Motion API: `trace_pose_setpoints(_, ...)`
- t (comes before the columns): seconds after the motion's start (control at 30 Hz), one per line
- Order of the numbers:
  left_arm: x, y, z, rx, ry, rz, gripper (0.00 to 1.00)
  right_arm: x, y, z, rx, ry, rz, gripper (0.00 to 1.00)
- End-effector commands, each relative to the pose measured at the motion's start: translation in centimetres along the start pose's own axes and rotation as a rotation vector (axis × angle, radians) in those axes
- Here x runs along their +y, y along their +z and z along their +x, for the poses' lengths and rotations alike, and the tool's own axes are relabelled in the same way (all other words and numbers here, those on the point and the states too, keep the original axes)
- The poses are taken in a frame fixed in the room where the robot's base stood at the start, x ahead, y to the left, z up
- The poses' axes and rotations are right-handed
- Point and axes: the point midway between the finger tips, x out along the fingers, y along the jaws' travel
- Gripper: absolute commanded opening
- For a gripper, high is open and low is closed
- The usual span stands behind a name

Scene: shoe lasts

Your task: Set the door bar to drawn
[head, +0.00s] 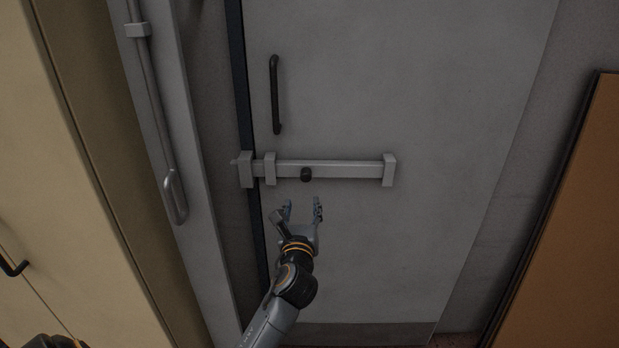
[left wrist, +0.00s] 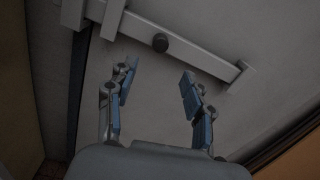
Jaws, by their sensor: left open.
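The door bar (head: 340,169) is a pale grey horizontal bar on the grey door, held in several brackets. Its left end runs through the bracket (head: 246,170) on the frame side of the dark door edge. A black knob (head: 306,174) sits on the bar, just right of the second bracket (head: 270,168). My left gripper (head: 302,207) is open and empty a little below the knob. In the left wrist view the open fingers (left wrist: 158,90) point toward the bar (left wrist: 205,62), with the knob (left wrist: 160,42) beyond them, apart from both. My right gripper does not show.
A black vertical handle (head: 275,95) is on the door above the bar. A metal rod with a grip (head: 174,195) runs down the frame at left. A tan cabinet (head: 60,170) stands at left and an orange-brown panel (head: 575,220) at right. The door right of the bar is clear.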

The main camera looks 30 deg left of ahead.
Motion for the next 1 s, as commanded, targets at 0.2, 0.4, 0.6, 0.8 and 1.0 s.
trace_pose_setpoints(0.2, -0.1, 0.2, 4.8, 0.0, 0.001, -0.003, 0.52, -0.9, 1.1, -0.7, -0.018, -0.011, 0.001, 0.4)
trace_pose_setpoints(0.4, -0.1, 0.1, 8.8, 0.001, 0.0, -0.005, 0.52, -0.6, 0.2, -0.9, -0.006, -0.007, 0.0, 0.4)
trace_pose_setpoints(0.6, -0.1, 0.0, 11.0, 0.001, -0.002, -0.005, 0.52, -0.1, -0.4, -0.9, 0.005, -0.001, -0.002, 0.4)
trace_pose_setpoints(0.8, -0.1, -0.1, 11.7, 0.002, -0.002, -0.005, 0.52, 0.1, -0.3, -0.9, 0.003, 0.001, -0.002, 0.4)
trace_pose_setpoints(1.0, -0.1, -0.1, 11.7, 0.002, -0.002, -0.005, 0.52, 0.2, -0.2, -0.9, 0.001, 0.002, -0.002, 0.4)
